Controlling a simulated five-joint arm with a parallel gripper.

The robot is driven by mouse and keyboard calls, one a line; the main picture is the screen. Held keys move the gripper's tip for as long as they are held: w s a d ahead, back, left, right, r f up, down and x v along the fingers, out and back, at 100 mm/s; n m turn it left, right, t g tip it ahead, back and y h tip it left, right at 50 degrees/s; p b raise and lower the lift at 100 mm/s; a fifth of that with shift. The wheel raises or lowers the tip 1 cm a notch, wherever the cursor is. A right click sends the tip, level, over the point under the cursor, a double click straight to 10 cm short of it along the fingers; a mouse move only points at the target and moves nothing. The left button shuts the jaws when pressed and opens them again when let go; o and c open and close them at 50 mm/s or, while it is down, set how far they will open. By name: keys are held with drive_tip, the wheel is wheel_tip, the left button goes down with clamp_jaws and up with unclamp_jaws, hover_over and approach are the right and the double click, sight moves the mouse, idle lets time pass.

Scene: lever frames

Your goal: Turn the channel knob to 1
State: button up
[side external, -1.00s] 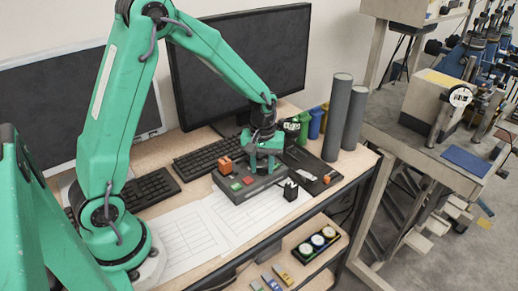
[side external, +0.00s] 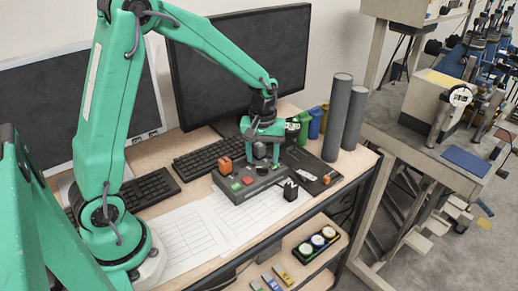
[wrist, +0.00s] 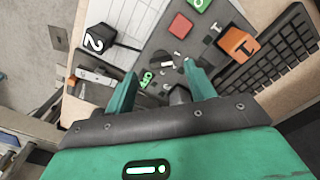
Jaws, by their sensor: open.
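The grey control box (side external: 242,194) sits on the desk and has a green button (side external: 236,186) and a red button (side external: 248,180). A dark round knob (side external: 260,151) appears on it, below and between my fingers. In the wrist view a dark knob-like part (wrist: 180,95) shows between the fingers, partly hidden by the gripper body. An orange block (wrist: 240,45) marked 1 and a black-and-white block (wrist: 98,40) marked 2 stand at opposite sides of the box. My gripper (side external: 264,150) is open above the box. The knob's setting is not readable.
A dark panel (side external: 312,170) lies right of the box, with two grey cylinders (side external: 344,120) behind it. Keyboards (side external: 205,158) and monitors (side external: 240,65) stand at the back. Paper sheets (side external: 190,235) cover the front. A lower shelf holds small round items (side external: 317,242).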

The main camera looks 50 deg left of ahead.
sight(262, 169)
drive_tip(key=shift+r, duration=1.95)
drive_tip(key=shift+r, duration=0.1)
drive_tip(key=s+d+r+m+t, duration=0.1)
drive_tip(key=s+r+m, duration=0.3)
drive_tip(key=s, duration=0.5)
drive_tip(key=s+d+r+m+t, duration=0.2)
drive_tip(key=s+r+m+t, duration=0.2)
drive_tip(key=s+r, duration=0.4)
drive_tip(key=shift+s+m+t, duration=0.3)
drive_tip(key=shift+s+m, duration=0.3)
drive_tip(key=shift+s, duration=0.25)
drive_tip(key=shift+d, duration=0.1)
